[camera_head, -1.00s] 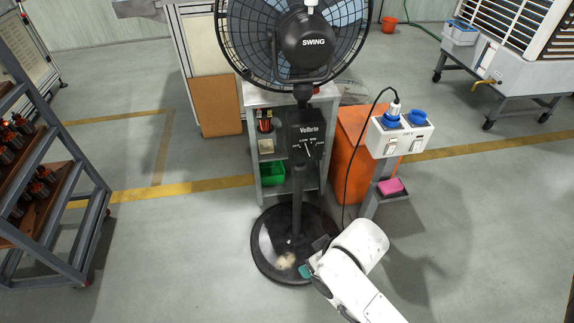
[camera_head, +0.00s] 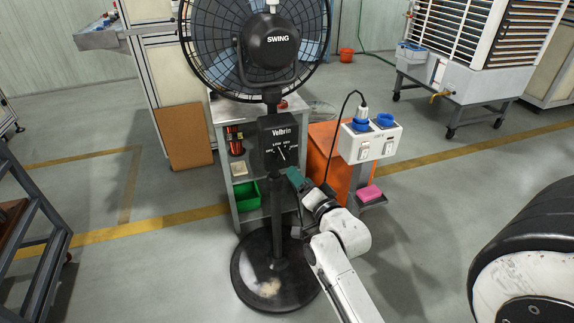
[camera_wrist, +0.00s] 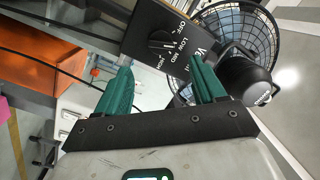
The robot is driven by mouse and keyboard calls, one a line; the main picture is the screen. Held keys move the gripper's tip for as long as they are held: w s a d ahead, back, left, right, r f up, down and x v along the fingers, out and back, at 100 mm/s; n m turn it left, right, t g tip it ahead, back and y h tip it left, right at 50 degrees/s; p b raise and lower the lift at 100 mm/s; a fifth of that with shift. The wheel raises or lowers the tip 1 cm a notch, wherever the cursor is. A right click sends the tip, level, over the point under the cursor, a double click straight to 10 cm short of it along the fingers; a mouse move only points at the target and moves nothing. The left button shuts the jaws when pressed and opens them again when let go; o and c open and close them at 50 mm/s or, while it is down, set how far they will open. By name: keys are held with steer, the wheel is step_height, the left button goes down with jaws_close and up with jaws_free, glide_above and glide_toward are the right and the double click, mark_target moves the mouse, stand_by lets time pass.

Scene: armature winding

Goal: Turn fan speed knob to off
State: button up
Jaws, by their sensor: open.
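The fan speed knob (camera_head: 282,153) is a small dark dial on the front of the black control box (camera_head: 278,135) on the fan's pole. In the wrist view the knob (camera_wrist: 161,42) shows close, beside the printed words OFF, LOW, MED and HIGH. I cannot tell surely which word it points at. My gripper (camera_head: 293,177) is just right of and below the box in the head view. In the wrist view its two teal fingers (camera_wrist: 160,72) are spread, with the knob beyond the gap between them. The gripper is open, empty and apart from the knob.
The fan head (camera_head: 262,40) is above the box, and its round black base (camera_head: 258,292) stands on the floor. A white socket box (camera_head: 371,143) with a hanging cable is to the right. A shelf cart (camera_head: 222,130) and an orange box (camera_head: 330,160) stand behind.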

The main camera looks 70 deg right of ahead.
mark_target(286, 161)
steer(key=x, duration=0.9)
steer(key=shift+b, duration=0.35)
steer(key=shift+c, duration=0.4)
steer(key=shift+f, duration=0.1)
steer(key=c, duration=0.9)
